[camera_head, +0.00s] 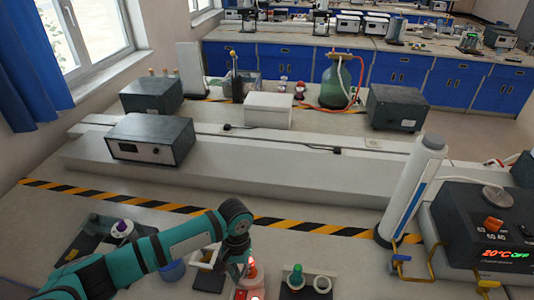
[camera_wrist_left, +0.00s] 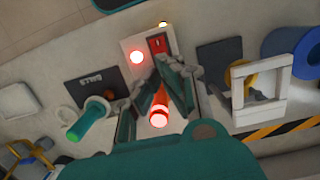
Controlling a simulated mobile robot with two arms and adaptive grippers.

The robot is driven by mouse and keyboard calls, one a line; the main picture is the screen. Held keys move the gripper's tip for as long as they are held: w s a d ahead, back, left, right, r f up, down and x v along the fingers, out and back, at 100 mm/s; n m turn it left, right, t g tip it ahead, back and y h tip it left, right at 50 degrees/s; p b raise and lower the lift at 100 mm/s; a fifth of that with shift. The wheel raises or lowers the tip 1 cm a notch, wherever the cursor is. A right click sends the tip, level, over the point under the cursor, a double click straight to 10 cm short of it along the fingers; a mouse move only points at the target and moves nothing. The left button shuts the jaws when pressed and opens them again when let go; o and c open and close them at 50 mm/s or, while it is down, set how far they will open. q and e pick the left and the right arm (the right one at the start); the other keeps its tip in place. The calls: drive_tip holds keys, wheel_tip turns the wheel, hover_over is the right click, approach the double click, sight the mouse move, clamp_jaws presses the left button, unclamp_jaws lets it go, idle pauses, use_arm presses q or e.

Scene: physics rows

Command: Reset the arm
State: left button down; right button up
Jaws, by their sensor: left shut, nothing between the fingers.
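My left arm, teal and dark grey, comes in from the lower left in the head view. Its gripper (camera_head: 241,275) is low over the near edge of the bench. The left wrist view shows the dark fingers of this gripper (camera_wrist_left: 163,68) closed together, just beside a white box with a red switch (camera_wrist_left: 158,45) and a glowing red lamp (camera_wrist_left: 137,57). An orange-red piece with a glowing end (camera_wrist_left: 159,108) shows beside the fingers; it also appears close to the gripper in the head view (camera_head: 252,267). Whether the fingers touch the box cannot be told. My right gripper is not in view.
A green-handled item (camera_head: 297,275) stands on a dark plate right of the gripper. A white frame (camera_wrist_left: 237,103) and a blue round item (camera_wrist_left: 281,50) are close by. A white cylinder (camera_head: 412,195) and a heater (camera_head: 490,235) stand right. The striped bench middle is clear.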

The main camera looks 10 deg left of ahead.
use_arm(q)
drive_tip(key=s+d+r+m+t+h, duration=0.1)
drive_tip(key=s+d+m+t+h, duration=0.25)
drive_tip(key=s+d, duration=0.65)
drive_tip(key=s+a+r+n+t+y, duration=0.1)
drive_tip(key=s+a+r+y, duration=0.1)
drive_tip(key=s+a, duration=0.45)
drive_tip(key=s+a+r+n+t+y, duration=0.1)
drive_tip(key=s+a+r, duration=0.15)
drive_tip(key=a, duration=0.75)
wheel_tip(320, 180, down, 36)
drive_tip(key=s+g+b, duration=0.2)
drive_tip(key=s+b, duration=0.1)
drive_tip(key=b, duration=0.6)
drive_tip(key=s+a+f+b, duration=0.2)
drive_tip(key=s+f, duration=0.6)
drive_tip(key=f, duration=0.2)
drive_tip(key=s+a+f+b, duration=0.1)
drive_tip(key=s+f+b, duration=0.2)
drive_tip(key=s+f, duration=0.4)
wheel_tip(320, 180, down, 4)
drive_tip(key=shift+s+a+r+g, duration=0.1)
drive_tip(key=shift+s+a+g, duration=0.25)
drive_tip(key=shift+m+y, duration=0.25)
